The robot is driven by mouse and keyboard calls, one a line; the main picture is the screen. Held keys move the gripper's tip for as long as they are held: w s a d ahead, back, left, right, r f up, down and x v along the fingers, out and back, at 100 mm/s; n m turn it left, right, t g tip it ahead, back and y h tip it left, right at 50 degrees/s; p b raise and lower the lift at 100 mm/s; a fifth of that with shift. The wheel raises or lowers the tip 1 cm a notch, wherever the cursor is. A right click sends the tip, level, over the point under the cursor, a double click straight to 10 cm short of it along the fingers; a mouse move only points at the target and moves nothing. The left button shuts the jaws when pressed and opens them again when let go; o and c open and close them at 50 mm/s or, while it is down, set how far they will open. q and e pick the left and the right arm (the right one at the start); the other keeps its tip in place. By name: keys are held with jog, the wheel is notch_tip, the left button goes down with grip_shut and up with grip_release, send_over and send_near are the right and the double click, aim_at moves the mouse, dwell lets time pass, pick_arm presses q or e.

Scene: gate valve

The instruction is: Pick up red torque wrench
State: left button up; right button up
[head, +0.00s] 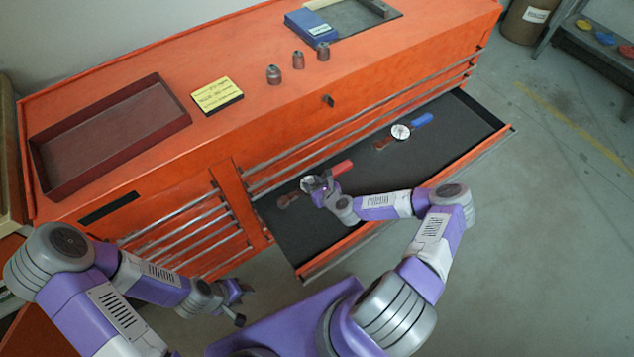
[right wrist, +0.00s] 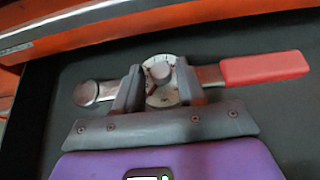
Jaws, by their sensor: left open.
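The red torque wrench lies in the open drawer, with its red handle (head: 342,167) toward the upper right. In the right wrist view its red handle (right wrist: 265,68) points right and its round head (right wrist: 86,93) is at the left. My right gripper (head: 314,185) is at the wrench's dial. In the right wrist view the fingers (right wrist: 160,85) stand on either side of the dial; whether they press on it cannot be told. My left gripper (head: 238,301) is open and empty, low in front of the cabinet, away from the wrench.
A blue-handled wrench (head: 421,120) lies further right in the drawer (head: 470,117). On the orange cabinet top (head: 250,50) are an empty dark red tray (head: 110,130), a yellow note block (head: 217,96), several small sockets (head: 298,60) and a blue box (head: 311,28). The drawer's front wall (head: 400,205) runs below my right forearm.

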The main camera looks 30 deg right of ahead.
grip_shut()
dwell(0.5)
dwell(0.5)
jog(key=shift+r, duration=0.15)
